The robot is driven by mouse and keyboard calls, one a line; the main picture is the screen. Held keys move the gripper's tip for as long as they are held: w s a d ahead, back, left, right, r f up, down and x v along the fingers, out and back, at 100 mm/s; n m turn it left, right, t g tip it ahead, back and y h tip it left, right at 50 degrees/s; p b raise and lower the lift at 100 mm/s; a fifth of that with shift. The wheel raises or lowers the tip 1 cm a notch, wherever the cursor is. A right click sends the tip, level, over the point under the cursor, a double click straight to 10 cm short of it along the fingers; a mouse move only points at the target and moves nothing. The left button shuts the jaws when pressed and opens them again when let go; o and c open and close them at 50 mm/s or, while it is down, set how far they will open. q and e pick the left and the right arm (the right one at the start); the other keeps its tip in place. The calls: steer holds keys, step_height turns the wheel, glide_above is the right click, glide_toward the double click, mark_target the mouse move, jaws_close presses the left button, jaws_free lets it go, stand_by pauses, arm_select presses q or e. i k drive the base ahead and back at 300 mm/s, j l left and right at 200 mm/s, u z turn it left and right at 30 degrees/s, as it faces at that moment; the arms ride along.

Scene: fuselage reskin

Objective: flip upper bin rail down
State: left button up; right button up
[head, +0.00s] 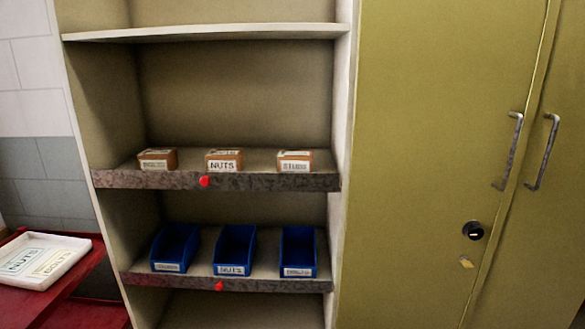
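A shelf unit (346,130) stands in the middle of the head view. Its upper loaded shelf has a grey mottled rail (270,182) along the front edge, with a red knob (204,181) left of its middle. Three small brown boxes (224,160) with white labels stand behind it, the middle one reading NUTS. A lower shelf has a similar rail (270,286) with a red knob (219,286). Three blue open bins (236,248) with labels stand behind that one. Neither of my grippers is in view.
A green-yellow cabinet (425,130) with two metal handles and a black lock stands at the right. At the lower left, a white labelled tray (70,262) rests on a red surface (75,290). The top shelf (210,32) looks empty.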

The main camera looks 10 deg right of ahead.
mark_target(329, 182)
steer(key=i+l+u, duration=0.15)
steer(key=l, duration=0.2)
steer(key=i+l+u, duration=0.15)
steer(key=l, duration=0.25)
steer(key=i+l+u, duration=0.15)
steer(key=l, duration=0.3)
steer(key=i+l+u, duration=0.15)
steer(key=l, duration=0.25)
steer(key=i+l+u, duration=0.2)
steer(key=l, duration=0.25)
steer(key=k, duration=0.1)
